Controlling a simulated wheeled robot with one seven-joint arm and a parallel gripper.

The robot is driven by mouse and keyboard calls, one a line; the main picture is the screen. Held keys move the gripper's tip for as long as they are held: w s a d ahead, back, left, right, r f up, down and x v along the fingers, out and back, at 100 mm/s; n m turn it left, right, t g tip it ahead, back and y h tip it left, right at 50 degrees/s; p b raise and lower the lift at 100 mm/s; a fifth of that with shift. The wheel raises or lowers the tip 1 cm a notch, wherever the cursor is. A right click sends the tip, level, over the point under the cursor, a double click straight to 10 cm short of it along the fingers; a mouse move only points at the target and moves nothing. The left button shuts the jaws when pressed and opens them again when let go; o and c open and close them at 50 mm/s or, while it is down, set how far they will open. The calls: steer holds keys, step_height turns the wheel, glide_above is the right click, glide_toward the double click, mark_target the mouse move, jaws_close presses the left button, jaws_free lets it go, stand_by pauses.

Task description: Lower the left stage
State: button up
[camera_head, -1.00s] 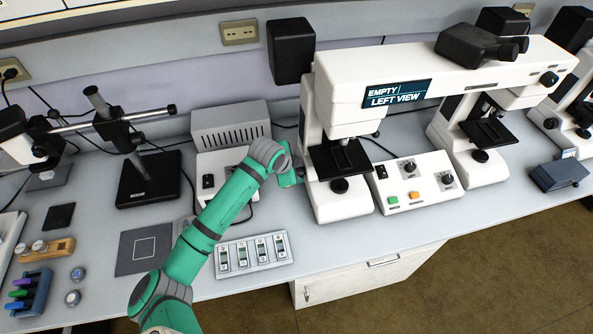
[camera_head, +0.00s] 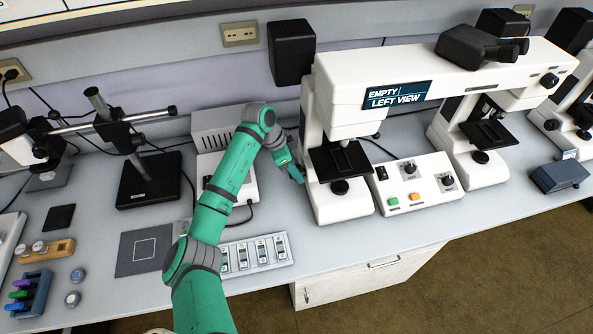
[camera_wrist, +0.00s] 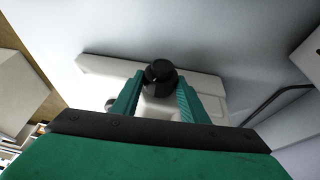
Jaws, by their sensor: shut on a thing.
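The left stage (camera_head: 341,161) is a black plate under the objectives of the white left microscope (camera_head: 330,95). A round black knob (camera_wrist: 160,73) stands out from the microscope's white side in the wrist view. My gripper (camera_wrist: 157,92) has its teal fingers on either side of this knob and is shut on it. In the head view my gripper (camera_head: 298,174) is at the left side of the microscope, below stage level. The knob it holds is hidden there. Another black knob (camera_head: 340,187) shows on the front below the stage.
A control box (camera_head: 414,180) with green and orange buttons stands right of the left microscope. A slide tray (camera_head: 256,253) lies in front of my arm. A white power unit (camera_head: 222,150) stands behind my forearm. The right microscope (camera_head: 468,150) shares the bridge.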

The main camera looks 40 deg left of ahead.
steer(key=shift+w+a+n+g+h, duration=0.1)
steer(key=shift+n+g+h, duration=0.05)
steer(key=shift+g+h, duration=0.45)
steer(key=shift+w+a+n+g+h, duration=0.1)
steer(key=shift+n+g+h, duration=0.05)
steer(key=shift+g+h, duration=0.45)
steer(key=shift+f, duration=0.15)
steer(key=o, duration=1.1)
steer(key=shift+c, duration=0.2)
steer(key=shift+a, duration=0.1)
steer(key=v, duration=1)
steer(key=shift+a+r, duration=0.3)
steer(key=shift+a, duration=0.1)
